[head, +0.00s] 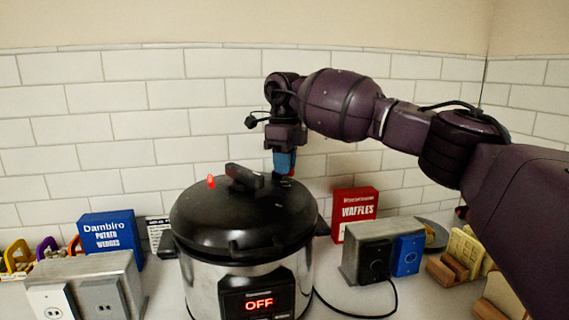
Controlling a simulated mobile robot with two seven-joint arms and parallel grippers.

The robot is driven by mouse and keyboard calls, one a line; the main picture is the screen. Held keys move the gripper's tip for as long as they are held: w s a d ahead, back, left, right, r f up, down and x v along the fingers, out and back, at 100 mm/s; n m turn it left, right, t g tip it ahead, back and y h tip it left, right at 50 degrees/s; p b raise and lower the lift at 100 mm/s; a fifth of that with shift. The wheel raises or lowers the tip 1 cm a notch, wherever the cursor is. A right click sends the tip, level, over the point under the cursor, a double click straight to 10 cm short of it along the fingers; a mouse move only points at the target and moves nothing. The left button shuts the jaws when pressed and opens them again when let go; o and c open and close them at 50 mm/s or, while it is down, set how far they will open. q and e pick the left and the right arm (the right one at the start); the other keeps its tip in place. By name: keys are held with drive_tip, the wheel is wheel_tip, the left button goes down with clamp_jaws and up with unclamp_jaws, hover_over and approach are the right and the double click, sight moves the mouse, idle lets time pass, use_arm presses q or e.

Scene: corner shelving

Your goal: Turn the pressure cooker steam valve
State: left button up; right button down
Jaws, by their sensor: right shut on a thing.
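The pressure cooker (205,215) stands in the middle of the counter, with a black lid, a steel body and a front display reading OFF. Its lid has a black handle on top (244,177) and a small red pin (211,181) at the left. My right gripper (284,174) comes down from above at the back right of the lid, with blue fingertips pointing down. It is shut on the steam valve, which is mostly hidden by the fingers and the lid handle. My left gripper is not in view.
A blue Dambiro box (110,238) and a socket block (120,272) stand at left. A red waffles box (354,208) and another socket block (365,245) with a plugged-in cord stand at right. Wooden racks sit at both sides. A tiled wall is close behind.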

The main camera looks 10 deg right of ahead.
drive_tip(key=shift+f, duration=0.1)
drive_tip(key=c, duration=1.1)
unclamp_jaws()
wheel_tip(320, 180, up, 11)
drive_tip(key=shift+f, duration=0.1)
